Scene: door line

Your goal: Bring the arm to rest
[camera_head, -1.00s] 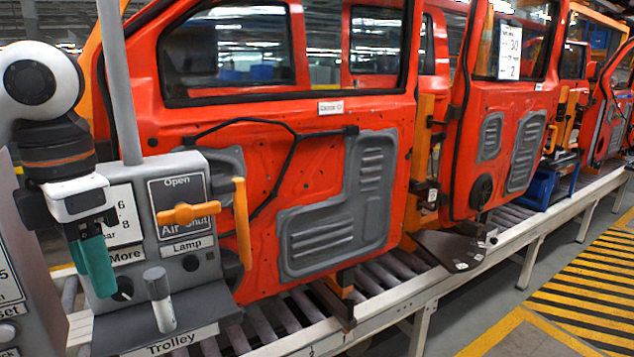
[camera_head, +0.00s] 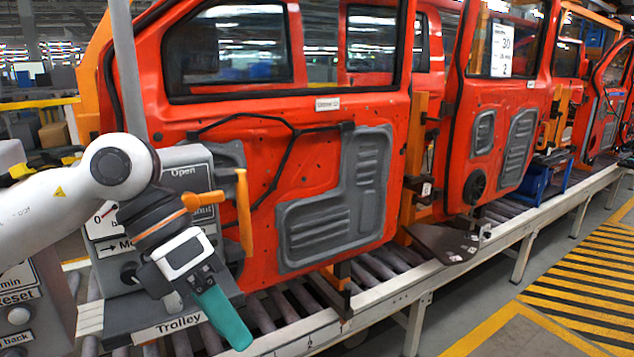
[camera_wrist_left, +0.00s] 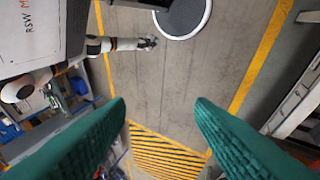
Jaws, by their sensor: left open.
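My left arm (camera_head: 70,195) comes in from the left in the head view and crosses in front of the grey control box (camera_head: 187,170). My left gripper (camera_head: 228,322) has teal fingers and points down and to the right, in front of the Trolley label. In the left wrist view its two teal fingers (camera_wrist_left: 160,135) stand wide apart with only floor between them, so it is open and empty. The arm hides part of the box's dial and lettering. The orange handle (camera_head: 203,200) on the box sits just above the wrist. My right gripper is not identifiable in the head view.
Red car doors (camera_head: 290,130) stand along the roller conveyor (camera_head: 375,308) behind the box. A panel with a Reset button (camera_head: 18,316) is at lower left. Striped floor (camera_head: 585,290) at right is clear.

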